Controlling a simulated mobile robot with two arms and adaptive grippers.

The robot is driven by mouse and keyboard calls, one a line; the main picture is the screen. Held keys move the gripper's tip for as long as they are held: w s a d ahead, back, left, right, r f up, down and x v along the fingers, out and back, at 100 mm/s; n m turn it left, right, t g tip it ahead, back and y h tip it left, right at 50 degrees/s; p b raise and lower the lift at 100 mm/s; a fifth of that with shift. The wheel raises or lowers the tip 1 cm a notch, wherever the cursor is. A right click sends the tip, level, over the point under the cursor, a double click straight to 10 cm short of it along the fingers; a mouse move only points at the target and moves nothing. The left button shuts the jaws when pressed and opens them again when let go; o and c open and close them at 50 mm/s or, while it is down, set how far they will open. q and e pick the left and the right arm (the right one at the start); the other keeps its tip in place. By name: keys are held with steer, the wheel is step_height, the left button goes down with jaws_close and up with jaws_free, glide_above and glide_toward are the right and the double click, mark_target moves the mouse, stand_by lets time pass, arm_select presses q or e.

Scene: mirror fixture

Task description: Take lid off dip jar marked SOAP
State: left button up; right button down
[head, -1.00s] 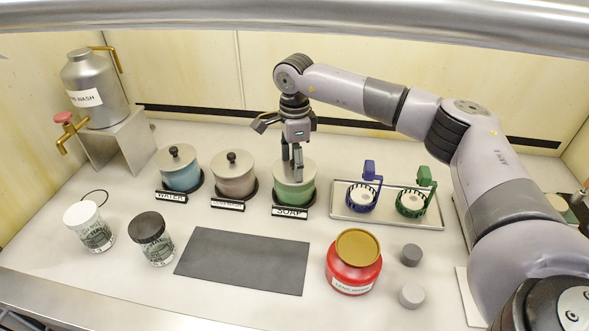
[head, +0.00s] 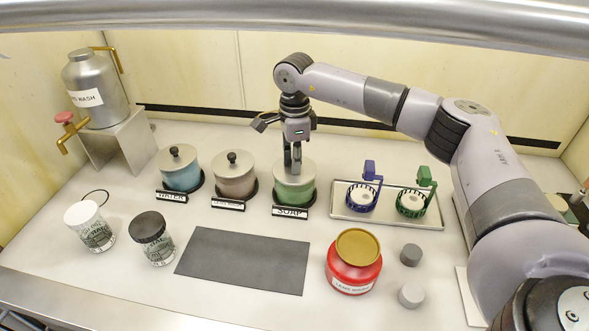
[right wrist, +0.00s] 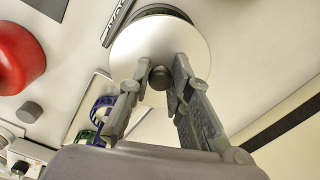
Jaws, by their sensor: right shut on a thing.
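The green dip jar (head: 293,195) stands upright behind its black SOAP label (head: 291,212). Its round grey metal lid (head: 308,170) sits on top, and the lid shows as a pale disc in the right wrist view (right wrist: 190,38). My right gripper (head: 292,168) points down over this lid, its fingers shut on the lid's dark knob (right wrist: 159,78). The fingers hide the knob in the head view. I see no gap between lid and jar. My left gripper is not in view.
The brown jar (head: 233,185) and blue WATER jar (head: 182,177) stand to the left, both lidded. A tray (head: 385,219) with blue and green holders is to the right. A red jar (head: 353,270) and dark mat (head: 243,262) lie in front.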

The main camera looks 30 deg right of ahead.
steer(key=shift+s+f, duration=0.2)
steer(key=shift+f, duration=0.15)
steer(key=shift+w+d+r, duration=0.1)
steer(key=shift+w+r, duration=0.15)
steer(key=shift+r, duration=0.3)
step_height(320, 180, up, 19)
steer(key=b, duration=0.2)
